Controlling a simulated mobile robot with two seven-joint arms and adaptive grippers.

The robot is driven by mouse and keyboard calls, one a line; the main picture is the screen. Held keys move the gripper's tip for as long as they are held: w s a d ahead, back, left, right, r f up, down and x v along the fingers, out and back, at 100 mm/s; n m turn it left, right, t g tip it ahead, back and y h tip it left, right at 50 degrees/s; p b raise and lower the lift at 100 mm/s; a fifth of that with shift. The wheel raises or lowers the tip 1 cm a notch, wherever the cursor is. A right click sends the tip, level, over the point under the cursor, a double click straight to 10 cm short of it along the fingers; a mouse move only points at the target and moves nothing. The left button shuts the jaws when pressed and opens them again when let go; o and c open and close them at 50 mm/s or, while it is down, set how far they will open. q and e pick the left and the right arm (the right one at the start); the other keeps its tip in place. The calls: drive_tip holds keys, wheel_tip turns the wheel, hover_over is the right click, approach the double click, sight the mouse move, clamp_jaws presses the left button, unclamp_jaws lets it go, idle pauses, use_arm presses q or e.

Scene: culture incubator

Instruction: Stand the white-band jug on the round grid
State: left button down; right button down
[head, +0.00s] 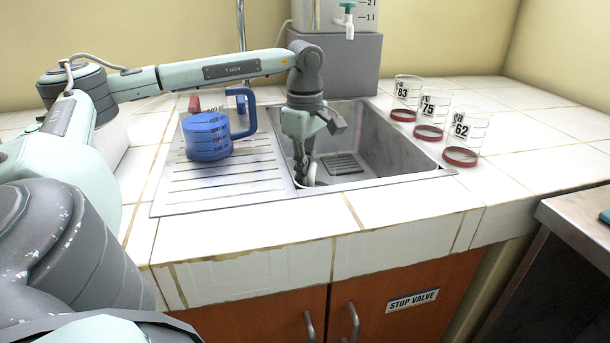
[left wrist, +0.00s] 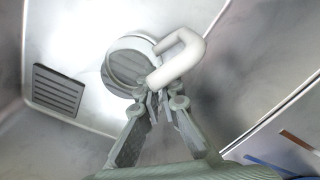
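A pale jug with a white handle (left wrist: 190,55), apparently the white-band jug, is down in the sink. In the left wrist view its round mouth or body (left wrist: 130,65) lies beyond my fingertips. In the head view only a small white part (head: 311,177) shows beside my left gripper (head: 304,178). The left gripper points down into the left side of the sink. Its fingers (left wrist: 163,103) close together at the lower end of the handle and appear shut on it. I cannot make out a round grid; a square dark grate (head: 342,164) lies on the sink floor.
A blue jug (head: 208,137) stands on the ribbed drainboard (head: 225,182), with a red-handled one (head: 194,103) behind it. Three red-based numbered beakers (head: 461,140) stand right of the sink (head: 395,160). A tapped tank (head: 345,18) sits behind on a grey block (head: 350,65). The front counter tiles are clear.

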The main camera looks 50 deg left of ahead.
use_arm(q)
drive_tip(key=shift+f, duration=0.1)
drive_tip(key=c, duration=2.2)
unclamp_jaws()
drive_tip(key=o, duration=0.5)
use_arm(e)
drive_tip(key=shift+w+r, duration=0.1)
drive_tip(key=shift+r, duration=0.25)
use_arm(q)
drive_tip(key=shift+r, duration=0.55)
wheel_tip(320, 180, up, 10)
drive_tip(key=shift+r+p, duration=0.25)
drive_tip(key=shift+p, duration=0.05)
drive_tip(key=shift+r, duration=0.35)
use_arm(e)
drive_tip(key=shift+x, duration=1.1)
